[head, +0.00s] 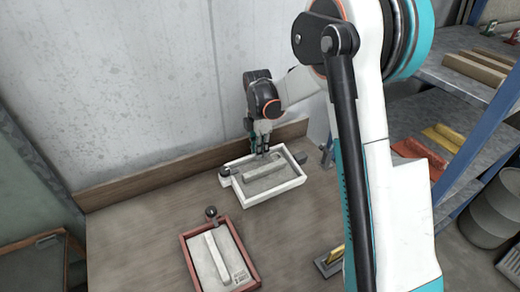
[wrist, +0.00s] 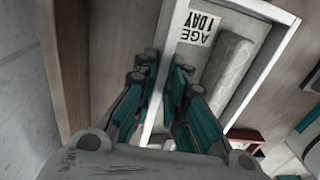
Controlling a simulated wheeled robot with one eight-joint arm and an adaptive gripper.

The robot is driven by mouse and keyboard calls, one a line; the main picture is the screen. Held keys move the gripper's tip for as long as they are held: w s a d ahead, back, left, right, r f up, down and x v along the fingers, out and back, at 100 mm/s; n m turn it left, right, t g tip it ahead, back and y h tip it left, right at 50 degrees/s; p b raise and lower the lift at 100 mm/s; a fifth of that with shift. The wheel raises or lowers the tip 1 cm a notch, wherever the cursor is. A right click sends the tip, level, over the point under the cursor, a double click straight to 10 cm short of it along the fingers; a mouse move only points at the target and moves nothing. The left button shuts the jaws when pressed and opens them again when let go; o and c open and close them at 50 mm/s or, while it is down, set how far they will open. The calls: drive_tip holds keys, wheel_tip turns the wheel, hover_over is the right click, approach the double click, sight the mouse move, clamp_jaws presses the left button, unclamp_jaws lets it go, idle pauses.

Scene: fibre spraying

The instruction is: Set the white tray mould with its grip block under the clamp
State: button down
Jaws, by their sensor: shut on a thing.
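The white tray mould (head: 278,192) lies on the wooden bench near the back wall, with a grey fill inside. A pale grey bar, apparently the grip block (head: 250,173), lies across the fill; it also shows in the wrist view (wrist: 225,75). My gripper (head: 262,150) reaches down at the tray's back side. In the wrist view its teal fingers (wrist: 162,68) straddle the tray's white wall and are shut on it. A dark ball-handled fitting (head: 225,171), possibly a clamp, stands at the tray's left corner. A label reading "AGE 1 DAY" (wrist: 195,27) lies inside the tray.
A red-framed tray (head: 184,262) with a pale bar and a ball-handled fitting (head: 211,213) sits nearer. A yellow-handled trowel (head: 330,258) lies to its right. A wooden board (head: 150,174) edges the bench back. Shelves (head: 450,82) stand at right.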

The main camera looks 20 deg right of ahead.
drive_tip(key=shift+f+b, duration=2.2)
drive_tip(key=shift+f, duration=1.75)
drive_tip(key=shift+w+d+f+b, duration=0.1)
drive_tip(key=shift+w+d, duration=0.1)
drive_tip(key=shift+d, duration=0.95)
drive_tip(key=shift+w+d+r+b, duration=0.1)
drive_tip(key=shift+w+d+b, duration=0.1)
drive_tip(key=shift+d, duration=0.95)
drive_tip(key=shift+w+d+f+b, duration=0.1)
drive_tip(key=shift+w+d, duration=0.1)
drive_tip(key=shift+d, duration=0.95)
drive_tip(key=shift+s+f+b, duration=0.2)
drive_tip(key=shift+f+b, duration=0.3)
drive_tip(key=shift+f, duration=0.2)
drive_tip(key=c, duration=1.7)
unclamp_jaws()
drive_tip(key=shift+o, duration=0.5)
drive_tip(key=shift+w, duration=0.15)
drive_tip(key=shift+r, duration=0.1)
